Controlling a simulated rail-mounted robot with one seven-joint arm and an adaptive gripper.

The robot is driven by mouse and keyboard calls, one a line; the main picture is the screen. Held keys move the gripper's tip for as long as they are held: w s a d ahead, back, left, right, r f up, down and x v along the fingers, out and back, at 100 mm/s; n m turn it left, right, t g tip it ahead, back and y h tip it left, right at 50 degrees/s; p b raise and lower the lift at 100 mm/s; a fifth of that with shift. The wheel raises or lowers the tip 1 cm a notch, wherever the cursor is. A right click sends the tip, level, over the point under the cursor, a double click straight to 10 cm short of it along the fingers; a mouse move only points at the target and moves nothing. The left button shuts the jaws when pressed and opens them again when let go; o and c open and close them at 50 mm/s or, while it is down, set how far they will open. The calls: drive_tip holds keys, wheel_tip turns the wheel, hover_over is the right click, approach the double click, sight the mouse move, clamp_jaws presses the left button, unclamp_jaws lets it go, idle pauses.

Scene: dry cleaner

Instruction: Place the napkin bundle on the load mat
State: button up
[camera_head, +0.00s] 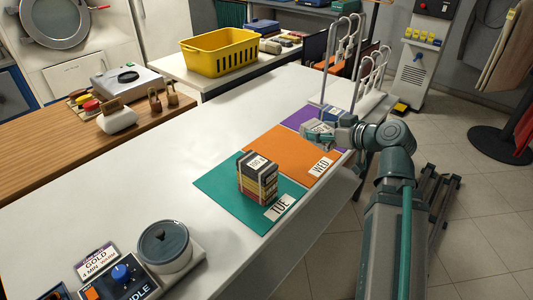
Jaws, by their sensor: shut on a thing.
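Three coloured mats lie in a row on the white counter: a teal mat (215,188) marked TUE, an orange mat (290,150) marked WED, and a purple mat (297,118) farther back. A banded bundle (258,178) with dark, yellow and red layers and a white tag stands upright on the teal mat. My gripper (329,137) is over the purple mat, shut on a small greyish bundle with a pale label (316,129). The jaws partly hide it, and I cannot tell whether it touches the mat. Which bundle is the napkins, and which mat is the load mat, is unclear.
A metal rack with hooks (343,60) stands just behind the purple mat, close to my gripper. A round pot (164,246) and a control box with a blue knob (121,273) are at the front left. A yellow basket (218,55) is at the back. The counter's left middle is clear.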

drive_tip(key=shift+s+a+n+g+y, duration=0.4)
drive_tip(key=shift+s+a+n+y, duration=0.15)
drive_tip(key=shift+a, duration=0.3)
drive_tip(key=shift+s+a+n+g+y, duration=0.3)
drive_tip(key=shift+n+y, duration=0.05)
drive_tip(key=shift+w+f+p, duration=0.1)
drive_tip(key=shift+w+p, duration=0.4)
drive_tip(key=shift+p, duration=0.65)
drive_tip(key=w+f, duration=0.3)
drive_tip(key=w, duration=0.1)
drive_tip(key=w+f+p, duration=0.1)
drive_tip(key=w+f, duration=0.2)
drive_tip(key=w, duration=0.1)
drive_tip(key=w+f+p, duration=0.1)
drive_tip(key=w+f, duration=0.2)
drive_tip(key=w, duration=0.1)
drive_tip(key=shift+w+f, duration=0.15)
drive_tip(key=shift+f, duration=0.05)
drive_tip(key=shift+w+f+p, duration=0.15)
drive_tip(key=shift+f+p, duration=0.2)
drive_tip(key=shift+f, duration=0.6)
drive_tip(key=shift+w+f+p, duration=0.1)
drive_tip(key=shift+f+p, duration=0.25)
drive_tip(key=shift+f, duration=0.55)
drive_tip(key=shift+f+b, duration=0.65)
drive_tip(key=shift+b, duration=0.4)
